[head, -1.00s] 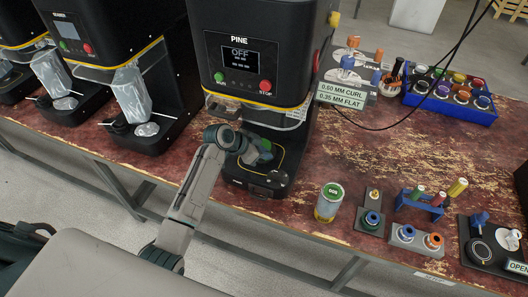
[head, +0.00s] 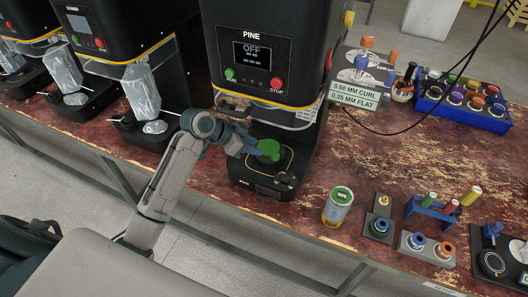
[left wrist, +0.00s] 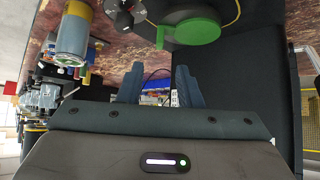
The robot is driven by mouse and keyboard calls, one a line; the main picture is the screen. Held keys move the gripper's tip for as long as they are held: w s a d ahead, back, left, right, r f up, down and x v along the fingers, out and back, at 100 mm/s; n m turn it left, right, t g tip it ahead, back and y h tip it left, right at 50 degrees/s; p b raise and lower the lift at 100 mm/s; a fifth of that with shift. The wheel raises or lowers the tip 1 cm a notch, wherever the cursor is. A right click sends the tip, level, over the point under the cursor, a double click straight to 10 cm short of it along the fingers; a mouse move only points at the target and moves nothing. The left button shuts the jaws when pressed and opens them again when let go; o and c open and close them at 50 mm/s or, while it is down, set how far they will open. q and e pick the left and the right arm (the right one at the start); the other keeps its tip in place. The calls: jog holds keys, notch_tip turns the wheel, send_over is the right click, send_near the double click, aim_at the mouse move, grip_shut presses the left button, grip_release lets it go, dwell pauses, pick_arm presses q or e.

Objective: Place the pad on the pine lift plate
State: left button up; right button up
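The green pad (head: 268,149) sits on the round lift plate (head: 256,167) at the base of the black machine labelled PINE (head: 262,40). It also shows in the left wrist view (left wrist: 197,32), where it looks like a flat green disc with a small tab. My left gripper (head: 246,146) is just left of the pad in the head view. In the left wrist view its two blue-grey fingers (left wrist: 158,84) stand apart with nothing between them, clear of the pad. The pad's exact centring on the plate is hard to tell. My right gripper is not in view.
A can with a green lid (head: 338,207) stands on the worn red bench right of the machine. Small tooling stands (head: 427,246) and a blue tray (head: 462,115) are further right. A neighbouring seamer (head: 110,30) is on the left. Bare bench lies behind the can.

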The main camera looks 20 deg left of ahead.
pick_arm(q)
jog(key=shift+v, duration=1.2)
jog(key=s+d+f+n+g+y, duration=0.1)
jog(key=s+f+n+y, duration=0.1)
jog(key=s+f, duration=0.4)
jog(key=s+d+f+n+y, duration=0.15)
jog(key=s+f, duration=0.25)
jog(key=s, duration=0.5)
jog(key=s+a+n+g+y, duration=0.1)
jog(key=s+a+n+y, duration=0.1)
jog(key=s, duration=0.6)
jog(key=s+a+n+y, duration=0.1)
jog(key=s+n+y, duration=0.15)
jog(key=s, duration=0.55)
notch_tip(320, 180, down, 29)
jog(key=a+g, duration=0.2)
jog(key=a, duration=0.1)
jog(key=s+a+f+n+g, duration=0.1)
jog(key=s+f, duration=1.7)
jog(key=f, duration=0.3)
jog(key=shift+s+a+h, duration=0.15)
jog(key=shift+a+h, duration=0.05)
jog(key=shift+h, duration=0.1)
